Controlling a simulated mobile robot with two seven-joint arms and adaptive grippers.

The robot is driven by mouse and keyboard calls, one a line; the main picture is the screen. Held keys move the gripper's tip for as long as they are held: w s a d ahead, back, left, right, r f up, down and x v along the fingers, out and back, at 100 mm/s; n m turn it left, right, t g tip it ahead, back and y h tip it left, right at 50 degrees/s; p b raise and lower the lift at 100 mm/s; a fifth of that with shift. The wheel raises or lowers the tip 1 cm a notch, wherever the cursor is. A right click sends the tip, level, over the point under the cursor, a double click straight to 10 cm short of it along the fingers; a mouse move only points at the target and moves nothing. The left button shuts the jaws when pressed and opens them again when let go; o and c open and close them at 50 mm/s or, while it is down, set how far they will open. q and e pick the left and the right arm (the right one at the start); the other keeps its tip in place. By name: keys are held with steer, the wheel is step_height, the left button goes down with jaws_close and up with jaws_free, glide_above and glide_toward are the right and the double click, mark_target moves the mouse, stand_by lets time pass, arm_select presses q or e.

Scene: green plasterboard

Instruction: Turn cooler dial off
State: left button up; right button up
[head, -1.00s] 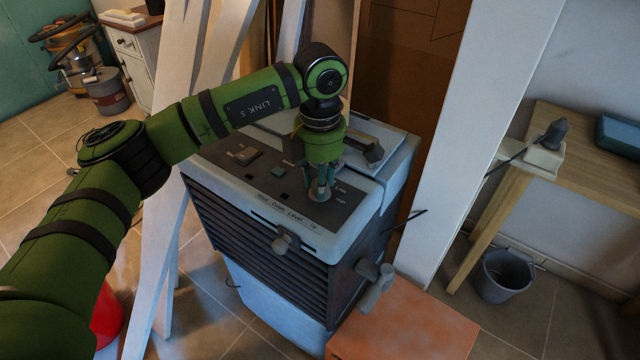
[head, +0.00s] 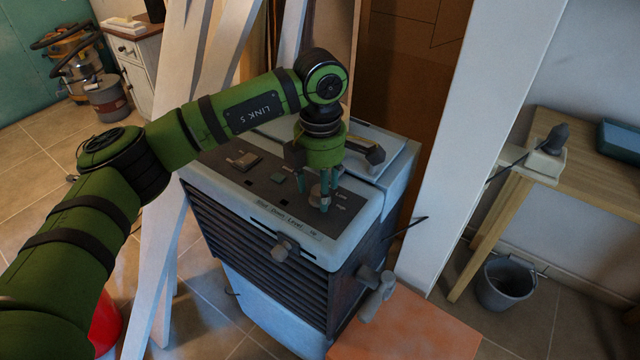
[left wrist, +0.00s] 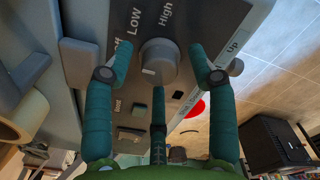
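The cooler (head: 285,250) is a grey-blue box with a dark slatted front and a dark control panel on top. Its round grey dial (left wrist: 158,62) shows in the left wrist view with a pale mark at its lower left edge. Labels "Off", "LOW" and "High" stand around that dial. In the head view the dial (head: 316,194) is partly hidden by fingers. My left gripper (head: 326,198) points down over it. In the left wrist view its green fingers (left wrist: 160,80) are spread around the dial, with visible gaps. My right gripper is out of view.
A sliding knob (head: 285,247) sticks out of the cooler's front edge. A handle (head: 375,153) lies on its rear top. White boards (head: 178,230) lean at the left, and a white post (head: 480,130) stands at the right. An orange surface (head: 410,325) is in front.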

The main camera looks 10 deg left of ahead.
arm_select(q)
steer(key=shift+r, duration=0.1)
step_height(320, 180, up, 12)
stand_by(0.5)
